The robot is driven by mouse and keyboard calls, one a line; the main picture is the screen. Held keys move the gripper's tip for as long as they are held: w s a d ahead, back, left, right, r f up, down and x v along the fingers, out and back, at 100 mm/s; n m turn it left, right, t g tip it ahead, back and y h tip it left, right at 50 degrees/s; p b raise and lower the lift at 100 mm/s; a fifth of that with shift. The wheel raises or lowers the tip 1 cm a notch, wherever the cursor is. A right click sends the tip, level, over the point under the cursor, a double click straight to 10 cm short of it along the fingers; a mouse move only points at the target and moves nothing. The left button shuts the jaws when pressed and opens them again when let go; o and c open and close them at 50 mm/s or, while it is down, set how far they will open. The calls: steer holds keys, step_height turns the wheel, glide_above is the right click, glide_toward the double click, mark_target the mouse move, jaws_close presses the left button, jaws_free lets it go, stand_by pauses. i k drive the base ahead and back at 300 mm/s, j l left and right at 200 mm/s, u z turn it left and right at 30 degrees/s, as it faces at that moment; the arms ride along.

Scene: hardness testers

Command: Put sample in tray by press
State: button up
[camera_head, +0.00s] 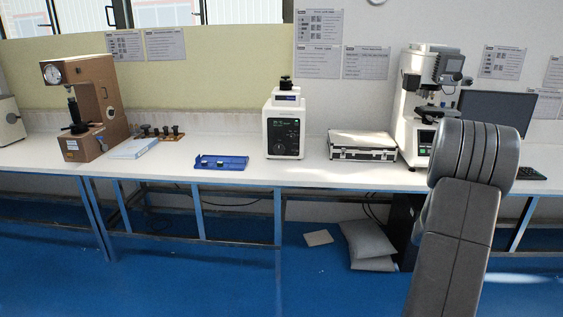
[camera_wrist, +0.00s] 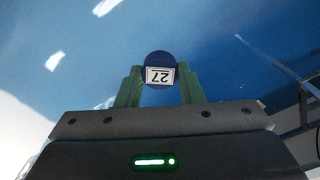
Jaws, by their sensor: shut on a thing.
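In the wrist view my gripper (camera_wrist: 160,90) is shut on a round blue sample (camera_wrist: 158,58) with a white label reading 27. The green fingers hold it from both sides, and blue floor shows behind it. In the head view my grey arm rises at the right, and the gripper and held sample cannot be seen there.
The long white bench (camera_head: 232,178) has blue legs. A silver case (camera_head: 363,145) and a white tester (camera_head: 416,90) stand at the right. The blue floor in front is open.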

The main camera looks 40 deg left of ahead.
mark_target(224, 160)
steer(key=i+j+u, duration=0.15)
steer(key=j+u, duration=0.25)
steer(key=i+j+u, duration=0.15)
steer(key=u, duration=0.2)
steer(key=i+j+u, duration=0.2)
steer(key=u, duration=0.2)
steer(key=i+j+u, duration=0.1)
steer(key=i+u, duration=0.65)
steer(key=i, duration=0.35)
steer(key=i+u, duration=0.35)
steer(key=i, duration=0.4)
steer(key=i+l, duration=0.2)
steer(key=i, duration=0.3)
steer(key=i+l, duration=0.15)
steer(key=i, duration=0.4)
